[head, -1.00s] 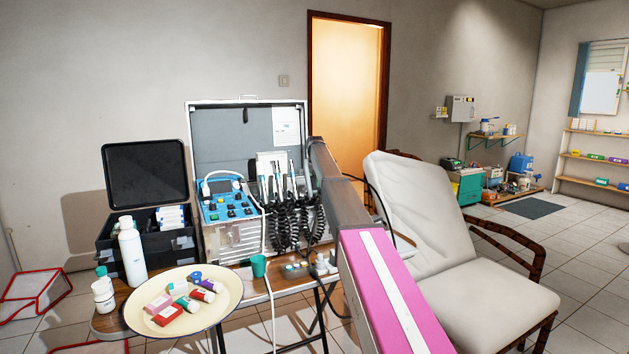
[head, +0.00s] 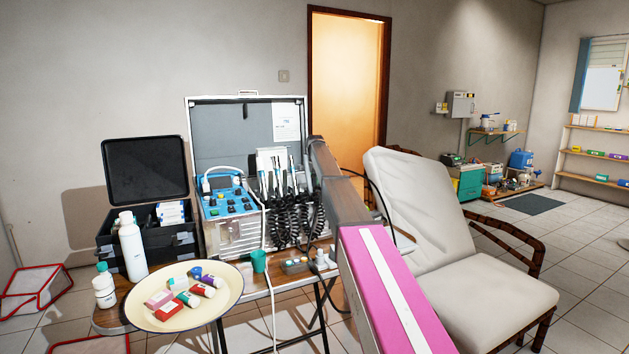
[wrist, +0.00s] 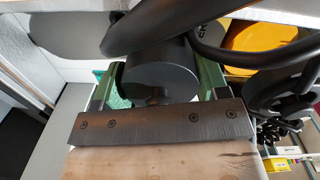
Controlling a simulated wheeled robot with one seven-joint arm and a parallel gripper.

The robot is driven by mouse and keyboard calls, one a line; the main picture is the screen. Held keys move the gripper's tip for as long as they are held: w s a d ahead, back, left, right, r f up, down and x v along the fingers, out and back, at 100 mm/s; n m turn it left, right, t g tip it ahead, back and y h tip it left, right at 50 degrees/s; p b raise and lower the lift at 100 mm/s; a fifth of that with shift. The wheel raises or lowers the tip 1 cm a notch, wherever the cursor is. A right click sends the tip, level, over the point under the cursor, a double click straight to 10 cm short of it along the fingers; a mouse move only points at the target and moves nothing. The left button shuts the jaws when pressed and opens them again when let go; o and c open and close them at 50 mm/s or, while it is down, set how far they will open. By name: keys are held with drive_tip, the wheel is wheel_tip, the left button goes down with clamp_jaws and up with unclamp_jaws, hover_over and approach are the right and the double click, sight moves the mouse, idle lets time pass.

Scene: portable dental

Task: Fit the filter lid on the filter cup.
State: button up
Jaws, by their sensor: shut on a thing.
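In the wrist view my gripper (wrist: 161,72) is shut, its two green fingers on either side of a dark grey round piece (wrist: 160,84). This piece looks like the filter lid, with its flat round face toward the camera. I cannot make out the filter cup for certain; the held piece and my gripper hide what lies behind them. In the head view my arm hides the gripper and the held piece.
A thick dark hose (wrist: 215,50) curves close over the held piece in the wrist view. In the head view, the open dental case (head: 246,130) with coiled hoses (head: 292,222) stands left of my arm. A cream tray (head: 228,292) and a green cup (head: 259,261) are on the table.

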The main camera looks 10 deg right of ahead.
drive_tip(key=shift+f, duration=0.15)
idle(0.4)
drive_tip(key=o, duration=1)
wheel_tip(320, 180, up, 11)
drive_tip(key=shift+f, duration=0.1)
drive_tip(key=shift+s, duration=0.1)
